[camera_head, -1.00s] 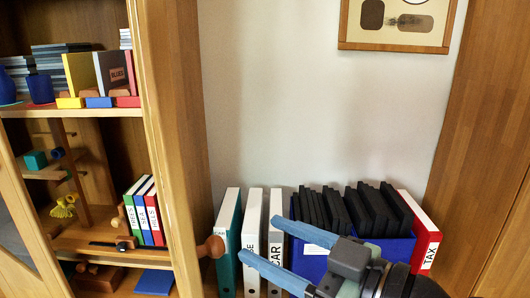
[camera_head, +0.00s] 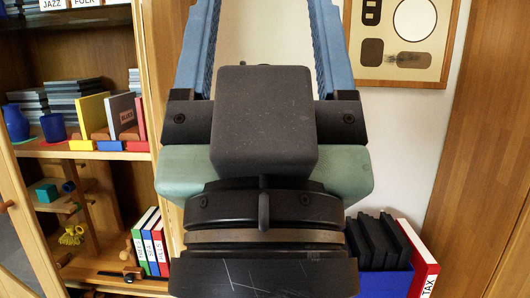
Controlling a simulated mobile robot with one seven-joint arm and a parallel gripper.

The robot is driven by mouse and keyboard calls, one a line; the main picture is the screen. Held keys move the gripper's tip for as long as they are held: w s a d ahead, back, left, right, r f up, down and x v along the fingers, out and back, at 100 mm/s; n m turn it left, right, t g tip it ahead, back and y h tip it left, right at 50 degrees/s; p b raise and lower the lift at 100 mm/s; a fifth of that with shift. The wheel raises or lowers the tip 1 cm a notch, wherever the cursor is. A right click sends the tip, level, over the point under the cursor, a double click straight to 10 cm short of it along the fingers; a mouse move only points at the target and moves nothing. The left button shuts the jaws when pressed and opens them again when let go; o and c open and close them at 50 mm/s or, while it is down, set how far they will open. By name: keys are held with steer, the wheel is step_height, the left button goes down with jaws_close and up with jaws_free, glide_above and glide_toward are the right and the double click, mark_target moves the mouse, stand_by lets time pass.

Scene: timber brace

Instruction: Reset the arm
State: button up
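My gripper (camera_head: 262,30) fills the middle of the head view, close to the camera and pointing up. Its two blue fingers stand wide apart and run out of the top of the picture. My wrist and the gripper's dark body hide the lower middle of the view. The fingertips themselves are cut off by the top edge.
A wooden shelf unit (camera_head: 150,95) with books, folders and small objects stands at the left. A blue bin (camera_head: 388,284) of black cases and a red TAX binder (camera_head: 422,258) are at the lower right. A framed picture (camera_head: 398,84) hangs on the wall.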

step_height(320, 180, up, 20)
steer(key=p, duration=1.7)
steer(key=shift+f, duration=0.15)
